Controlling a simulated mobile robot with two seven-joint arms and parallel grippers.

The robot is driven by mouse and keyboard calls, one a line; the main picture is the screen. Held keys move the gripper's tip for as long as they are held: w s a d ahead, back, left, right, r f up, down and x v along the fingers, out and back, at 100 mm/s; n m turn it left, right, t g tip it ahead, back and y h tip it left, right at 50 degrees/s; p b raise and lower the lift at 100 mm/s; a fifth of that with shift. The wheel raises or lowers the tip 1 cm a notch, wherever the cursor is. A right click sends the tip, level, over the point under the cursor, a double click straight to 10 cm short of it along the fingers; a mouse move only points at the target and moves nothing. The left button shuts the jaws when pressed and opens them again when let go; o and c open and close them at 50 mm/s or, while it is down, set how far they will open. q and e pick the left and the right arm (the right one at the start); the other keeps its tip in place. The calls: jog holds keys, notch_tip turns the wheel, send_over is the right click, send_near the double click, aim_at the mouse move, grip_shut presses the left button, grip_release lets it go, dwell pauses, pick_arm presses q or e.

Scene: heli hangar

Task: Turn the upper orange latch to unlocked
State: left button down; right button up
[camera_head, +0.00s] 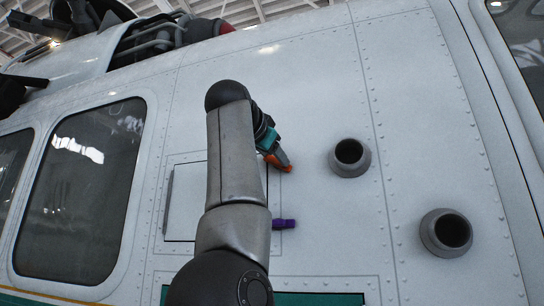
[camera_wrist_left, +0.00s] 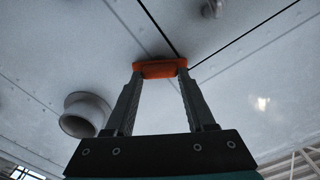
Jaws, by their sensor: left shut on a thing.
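The upper orange latch (camera_head: 285,165) sits at the right edge of a square panel (camera_head: 183,205) on the helicopter's side. In the head view it is tilted, and my left gripper (camera_head: 277,157) covers part of it. In the left wrist view the orange latch (camera_wrist_left: 160,69) lies between the two fingertips of my left gripper (camera_wrist_left: 160,76), which is shut on it. A purple latch (camera_head: 285,223) lies below it on the same panel edge and points sideways. My left arm hides much of the panel. My right gripper is not in view.
Two round grey ports (camera_head: 350,157) and (camera_head: 446,232) stick out of the hull to the right of the latches. A dark window (camera_head: 82,190) is at the left. A green area (camera_head: 320,299) shows at the bottom. The hull between latch and ports is bare.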

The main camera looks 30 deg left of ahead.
pick_arm(q)
jog(key=m, duration=1.1)
jog(key=shift+d+f, duration=0.1)
jog(key=shift+f, duration=0.1)
jog(key=shift+m, duration=0.5)
jog(key=shift+c, duration=1.2)
grip_release()
jog(key=b+v, duration=0.5)
jog(key=v, duration=1)
jog(key=shift+b, duration=0.4)
jog(key=shift+s, duration=0.1)
jog(key=shift+f, duration=0.1)
